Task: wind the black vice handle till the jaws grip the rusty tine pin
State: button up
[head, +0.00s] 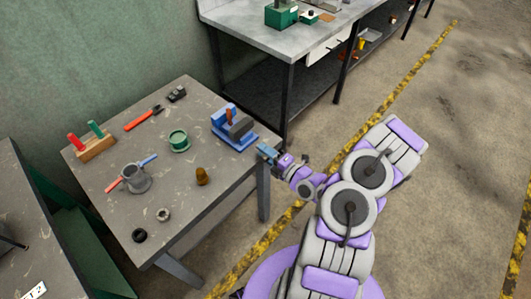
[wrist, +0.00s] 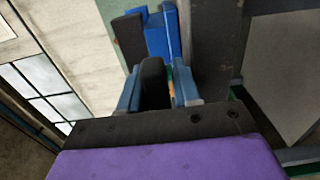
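The blue vice (head: 245,138) stands at the right edge of the near table, with dark jaws. The rusty tine pin (head: 229,113) stands upright at the jaws; whether they touch it is too small to tell. My gripper (head: 267,152) is just off the table edge, at the right of the vice. In the wrist view, the black vice handle (wrist: 152,82) appears between the two blue fingers of my gripper (wrist: 157,92). A thin gap shows beside the right finger, and I cannot tell whether the fingers press on the handle. Part of the vice (wrist: 158,35) shows beyond.
On the table (head: 200,88) are a green pot (head: 179,141), a brown knob-shaped piece (head: 202,177), a grey mug (head: 137,179), a wooden block with red and green handles (head: 95,146) and small rings. A workbench (head: 270,36) stands behind. Open floor lies to the right.

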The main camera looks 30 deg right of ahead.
jog(key=shift+w+a, duration=0.2)
jog(key=shift+a, duration=0.1)
jog(key=shift+d, duration=0.4)
jog(key=shift+c, duration=0.2)
jog(key=shift+d, duration=0.15)
jog(key=shift+c, duration=0.8)
jog(key=shift+a, duration=0.2)
grip_shut()
jog(key=shift+s+p, duration=0.1)
jog(key=shift+p, duration=0.2)
